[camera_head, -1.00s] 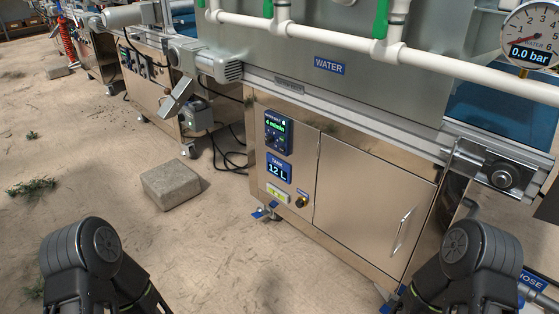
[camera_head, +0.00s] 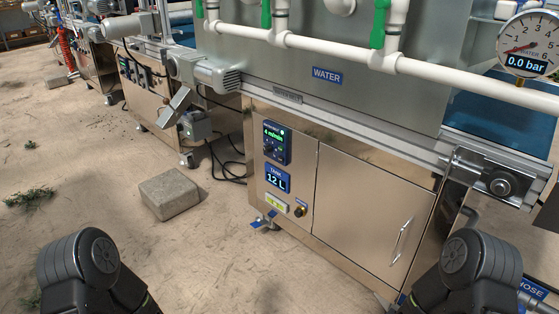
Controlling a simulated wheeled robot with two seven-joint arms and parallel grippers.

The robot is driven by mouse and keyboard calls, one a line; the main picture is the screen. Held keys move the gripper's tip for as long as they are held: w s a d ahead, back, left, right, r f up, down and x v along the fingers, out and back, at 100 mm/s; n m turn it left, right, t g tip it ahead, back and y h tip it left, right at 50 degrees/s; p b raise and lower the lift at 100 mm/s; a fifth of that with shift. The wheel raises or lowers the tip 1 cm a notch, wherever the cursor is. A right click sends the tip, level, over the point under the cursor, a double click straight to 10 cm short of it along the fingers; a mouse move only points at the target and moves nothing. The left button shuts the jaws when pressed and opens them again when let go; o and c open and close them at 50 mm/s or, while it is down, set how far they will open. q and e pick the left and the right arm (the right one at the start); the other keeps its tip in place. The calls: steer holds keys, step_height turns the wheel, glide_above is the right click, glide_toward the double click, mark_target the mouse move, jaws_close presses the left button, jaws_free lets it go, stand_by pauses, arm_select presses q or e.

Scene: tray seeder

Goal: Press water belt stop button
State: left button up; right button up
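The water belt control panel (camera_head: 275,142) is a small dark box on the left of the steel cabinet front under the blue WATER label (camera_head: 327,76). Its green display reads 4 m/min, with small buttons below it; I cannot tell which one is the stop button. A blue tank display (camera_head: 277,180) reading 12 L sits under the panel. Both my arms show only as dark joints at the bottom left and bottom right, well apart from the panel. Neither gripper is in view.
A grey concrete block (camera_head: 171,195) lies on the floor left of the cabinet. The cabinet door (camera_head: 372,212) is shut. White pipes (camera_head: 350,55) with green valves run across the top, with a gauge (camera_head: 530,45) reading 0.0 bar. Floor before the cabinet is clear.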

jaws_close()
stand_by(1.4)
